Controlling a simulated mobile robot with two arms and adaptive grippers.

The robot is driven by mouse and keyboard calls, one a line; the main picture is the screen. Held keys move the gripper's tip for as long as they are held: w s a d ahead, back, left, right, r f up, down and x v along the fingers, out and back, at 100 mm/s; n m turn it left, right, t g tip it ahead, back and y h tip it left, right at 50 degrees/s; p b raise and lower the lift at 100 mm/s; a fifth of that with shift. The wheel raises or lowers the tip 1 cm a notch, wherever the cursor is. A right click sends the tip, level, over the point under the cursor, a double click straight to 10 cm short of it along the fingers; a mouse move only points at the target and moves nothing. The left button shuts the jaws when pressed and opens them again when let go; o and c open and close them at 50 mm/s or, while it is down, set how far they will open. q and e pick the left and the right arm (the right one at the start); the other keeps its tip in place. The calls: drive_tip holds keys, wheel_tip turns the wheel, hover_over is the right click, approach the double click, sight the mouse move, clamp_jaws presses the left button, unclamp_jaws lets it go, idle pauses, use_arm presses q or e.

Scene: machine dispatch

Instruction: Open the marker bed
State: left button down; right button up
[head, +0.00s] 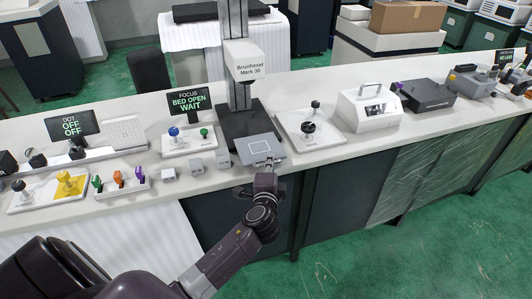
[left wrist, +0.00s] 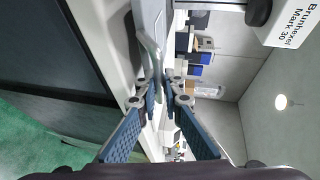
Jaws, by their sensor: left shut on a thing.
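The marker, labelled Brunhoxel Mark 30 (head: 243,62), stands on the bench with its black base (head: 243,118). Its grey bed (head: 254,147), a flat plate with a white square outline, sticks out in front of the base toward the bench's front edge. The left gripper (head: 266,167) is at the bed's front edge. In the left wrist view, the left gripper (left wrist: 160,88) is shut on the bed's curved grey handle (left wrist: 152,52). A small screen (head: 190,99) reads FOCUS, BED OPEN, WAIT. My right gripper is not in view.
Left of the marker is a panel with blue and green knobs (head: 188,143); small grey blocks (head: 196,166) sit in front. Right are a panel with black knobs (head: 308,127) and a white box with a handle (head: 368,108). Green floor (head: 400,255) lies before the bench.

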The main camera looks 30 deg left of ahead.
use_arm(q)
drive_tip(key=shift+d+f, duration=0.15)
drive_tip(key=shift+f, duration=0.1)
drive_tip(key=c, duration=2.5)
unclamp_jaws()
drive_tip(key=shift+s, duration=0.1)
drive_tip(key=shift+o, duration=0.9)
drive_tip(key=shift+s+d+r, duration=0.1)
drive_tip(key=shift+r, duration=0.05)
drive_tip(key=v, duration=1.2)
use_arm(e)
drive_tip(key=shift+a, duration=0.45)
use_arm(q)
drive_tip(key=shift+r, duration=0.1)
